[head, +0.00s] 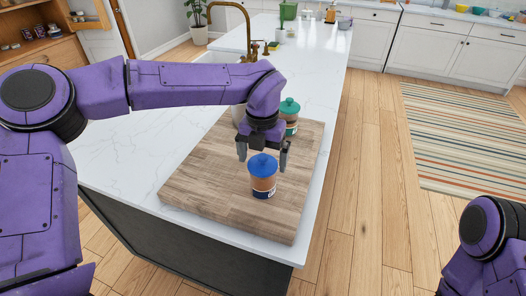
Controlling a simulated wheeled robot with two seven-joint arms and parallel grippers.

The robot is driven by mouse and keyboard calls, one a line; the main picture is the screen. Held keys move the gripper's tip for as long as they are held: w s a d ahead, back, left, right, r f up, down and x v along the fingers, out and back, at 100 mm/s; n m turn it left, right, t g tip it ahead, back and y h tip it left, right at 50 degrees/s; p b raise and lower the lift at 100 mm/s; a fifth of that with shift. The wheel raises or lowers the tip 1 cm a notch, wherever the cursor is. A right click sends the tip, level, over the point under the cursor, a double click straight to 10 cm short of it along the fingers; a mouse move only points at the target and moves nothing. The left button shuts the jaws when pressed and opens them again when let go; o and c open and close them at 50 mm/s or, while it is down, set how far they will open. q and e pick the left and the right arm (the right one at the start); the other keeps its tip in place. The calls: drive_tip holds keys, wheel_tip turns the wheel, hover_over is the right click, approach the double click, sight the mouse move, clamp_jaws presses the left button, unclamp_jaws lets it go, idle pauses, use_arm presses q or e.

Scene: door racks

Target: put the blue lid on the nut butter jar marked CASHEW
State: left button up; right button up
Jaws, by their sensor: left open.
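A blue lid (263,166) with a round knob sits on top of an orange-brown jar (263,186) on the wooden board. The jar stands upright; its dark-and-white label is too small to read, so I cannot tell if it says CASHEW. My left gripper (263,154) is open, with its fingers to either side just above and behind the lid. I cannot tell whether they touch it. A second jar (291,127) with a teal lid (289,106) stands behind the gripper, partly hidden by it. My right gripper is out of view.
The wooden board (200,185) lies on a white island counter (130,150); its front and left parts are bare. A pale object (238,115) behind my left wrist is mostly hidden. A brass faucet (245,30) and sink stand farther back. A striped rug (465,135) lies on the floor at right.

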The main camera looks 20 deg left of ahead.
sight(263, 156)
use_arm(q)
wheel_tip(263, 156, up, 13)
drive_tip(key=b, duration=0.1)
idle(0.5)
